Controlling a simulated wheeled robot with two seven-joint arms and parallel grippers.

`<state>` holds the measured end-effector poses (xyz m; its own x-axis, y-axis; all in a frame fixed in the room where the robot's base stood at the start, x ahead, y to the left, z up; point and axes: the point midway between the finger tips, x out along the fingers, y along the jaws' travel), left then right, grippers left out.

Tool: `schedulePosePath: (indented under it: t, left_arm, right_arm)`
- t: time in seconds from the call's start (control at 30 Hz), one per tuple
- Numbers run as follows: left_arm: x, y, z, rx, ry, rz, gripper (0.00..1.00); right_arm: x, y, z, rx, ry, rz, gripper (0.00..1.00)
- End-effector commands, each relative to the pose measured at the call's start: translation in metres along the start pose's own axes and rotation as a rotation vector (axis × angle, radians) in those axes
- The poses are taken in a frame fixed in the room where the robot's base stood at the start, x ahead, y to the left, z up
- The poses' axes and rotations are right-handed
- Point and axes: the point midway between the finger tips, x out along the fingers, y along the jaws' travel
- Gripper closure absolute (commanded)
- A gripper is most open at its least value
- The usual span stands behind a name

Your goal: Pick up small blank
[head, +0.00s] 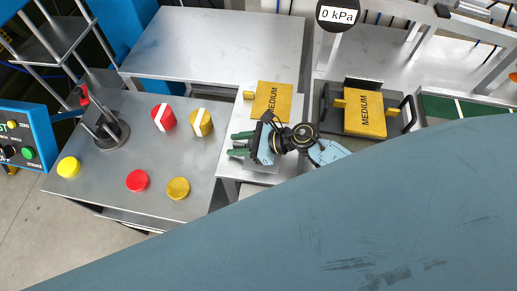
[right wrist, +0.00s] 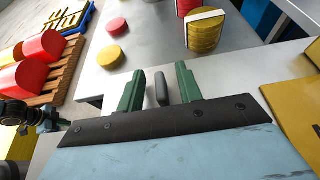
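No piece is marked as the small blank. Loose round discs lie on the grey table: a red disc (head: 137,180), a yellow disc (head: 178,188) and a brighter yellow disc (head: 68,167). A banded red stack (head: 163,117) and a banded yellow stack (head: 201,123) stand behind them. My right gripper (head: 238,145) is right of the stacks, over the narrow metal stand. In the right wrist view its green fingers (right wrist: 160,90) are apart, with a dark grey rounded piece (right wrist: 162,89) showing between them; contact cannot be told. My left gripper is not in view.
Yellow plates marked MEDIUM lie on the stand (head: 272,99) and in a dark holder (head: 365,113). A lever device (head: 105,130) stands at the table's left. Red drums (right wrist: 42,47) on a pallet show in the right wrist view. My blue-grey body part covers the head view's lower right.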

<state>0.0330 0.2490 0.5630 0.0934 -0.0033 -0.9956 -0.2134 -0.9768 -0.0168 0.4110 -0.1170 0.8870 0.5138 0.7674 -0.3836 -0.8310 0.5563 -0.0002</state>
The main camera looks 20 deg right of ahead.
Motion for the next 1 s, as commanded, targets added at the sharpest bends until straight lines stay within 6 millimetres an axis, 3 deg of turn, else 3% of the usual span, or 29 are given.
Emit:
schedulePosePath:
  t: [0.07,0.33,0.7,1.0]
  left_arm:
    - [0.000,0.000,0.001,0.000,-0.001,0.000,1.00]
    - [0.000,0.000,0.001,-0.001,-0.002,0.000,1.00]
    - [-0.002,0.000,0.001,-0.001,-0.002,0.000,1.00]
    - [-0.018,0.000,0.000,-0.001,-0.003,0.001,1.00]
  right_arm:
    - [0.000,0.000,0.000,0.000,0.000,0.000,0.66]
    - [-0.001,0.000,0.000,0.000,0.000,0.000,1.00]
    - [-0.003,0.000,0.005,-0.002,-0.001,-0.001,1.00]
    - [-0.024,0.000,0.057,-0.006,-0.002,0.000,1.00]
